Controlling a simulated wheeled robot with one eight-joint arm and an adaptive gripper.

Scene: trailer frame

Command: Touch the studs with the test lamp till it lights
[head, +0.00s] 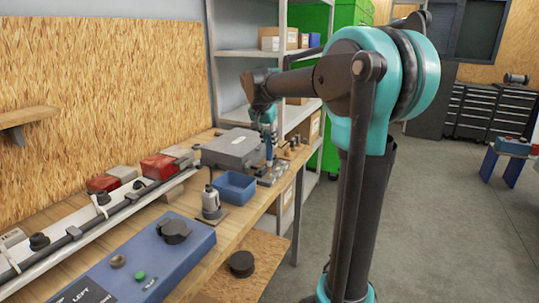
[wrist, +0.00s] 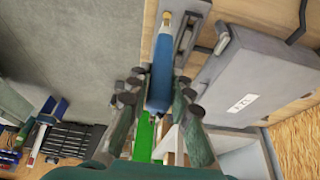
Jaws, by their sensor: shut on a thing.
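My gripper (head: 268,128) is at the far end of the bench, pointing down. It is shut on the blue test lamp (head: 269,150). In the wrist view, the test lamp (wrist: 161,70) lies between the dark fingers of my gripper (wrist: 160,88), with its brass-coloured tip at the top of the picture. The tip is over or near a grey metal plate (wrist: 186,38); whether it touches cannot be told. In the head view, small metal parts (head: 272,177), possibly the studs, sit below the lamp. No glow shows on the lamp.
A grey case (head: 234,149) stands close left of the lamp, with a blue tray (head: 235,187) in front. A blue control box (head: 150,262) and a long light bar (head: 90,232) with red lamps lie nearer. Shelving (head: 244,54) stands behind.

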